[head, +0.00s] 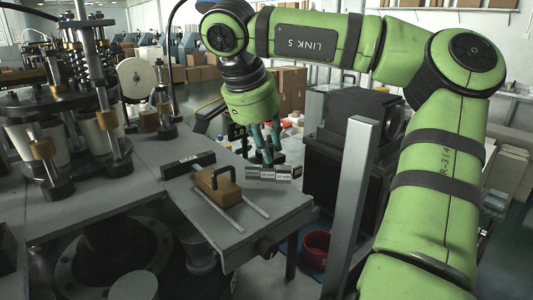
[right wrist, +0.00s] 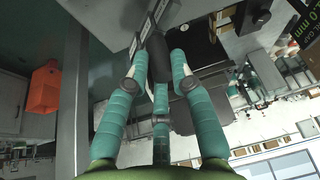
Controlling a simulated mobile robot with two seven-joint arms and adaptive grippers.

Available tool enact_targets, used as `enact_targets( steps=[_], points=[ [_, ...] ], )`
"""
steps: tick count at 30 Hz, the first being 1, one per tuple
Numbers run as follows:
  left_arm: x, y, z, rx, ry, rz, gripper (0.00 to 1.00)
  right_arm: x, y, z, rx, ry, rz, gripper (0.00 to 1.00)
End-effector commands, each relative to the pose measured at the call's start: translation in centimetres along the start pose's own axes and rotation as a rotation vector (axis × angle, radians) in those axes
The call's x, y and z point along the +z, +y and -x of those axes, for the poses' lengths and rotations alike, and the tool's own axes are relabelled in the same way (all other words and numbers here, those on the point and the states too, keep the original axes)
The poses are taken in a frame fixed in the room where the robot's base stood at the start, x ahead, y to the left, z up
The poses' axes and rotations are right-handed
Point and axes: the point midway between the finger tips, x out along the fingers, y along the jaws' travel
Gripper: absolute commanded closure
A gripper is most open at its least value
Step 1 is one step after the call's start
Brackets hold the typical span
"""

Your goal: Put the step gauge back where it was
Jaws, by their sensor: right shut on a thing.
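The step gauge (head: 268,174) is a short grey stepped bar with labelled faces, at the right part of the grey machine table in the head view. My right gripper (head: 267,158) comes down on it from above with teal fingers and is shut on it. In the right wrist view the fingers (right wrist: 157,62) close around a dark rounded part, with pale labelled faces (right wrist: 136,42) beside it. I cannot tell whether the gauge touches the table. My left gripper is not in view.
A brass block with a black handle (head: 219,191) sits on the table (head: 150,195) near two metal rods. A black bar (head: 188,164) lies behind it. Machine columns stand at the left. A grey upright post (head: 350,190) and a red bin (head: 316,246) are right of the table edge.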

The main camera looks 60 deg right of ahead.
Motion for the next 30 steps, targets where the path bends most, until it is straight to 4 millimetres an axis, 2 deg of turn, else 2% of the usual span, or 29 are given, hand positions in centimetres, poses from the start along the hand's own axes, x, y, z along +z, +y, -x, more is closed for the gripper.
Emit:
enact_targets(
  steps=[4,16,17,18,19,30],
  points=[
    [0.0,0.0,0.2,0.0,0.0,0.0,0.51,0.7,0.0,-1.6,-0.002,0.0,0.001,1.0],
    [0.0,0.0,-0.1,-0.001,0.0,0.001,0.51,0.9,0.0,-2.2,-0.003,0.0,0.0,1.0],
    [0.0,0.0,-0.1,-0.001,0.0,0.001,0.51,0.9,0.0,-2.2,-0.002,0.0,0.0,0.72],
    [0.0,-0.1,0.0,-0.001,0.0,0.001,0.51,0.9,0.0,-2.2,-0.002,0.0,0.0,0.56],
    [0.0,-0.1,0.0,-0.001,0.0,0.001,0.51,0.9,0.0,-2.2,-0.002,0.0,0.0,0.52],
    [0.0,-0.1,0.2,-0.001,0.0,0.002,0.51,0.7,0.0,-1.8,-0.002,0.0,0.0,0.52]
  ],
)
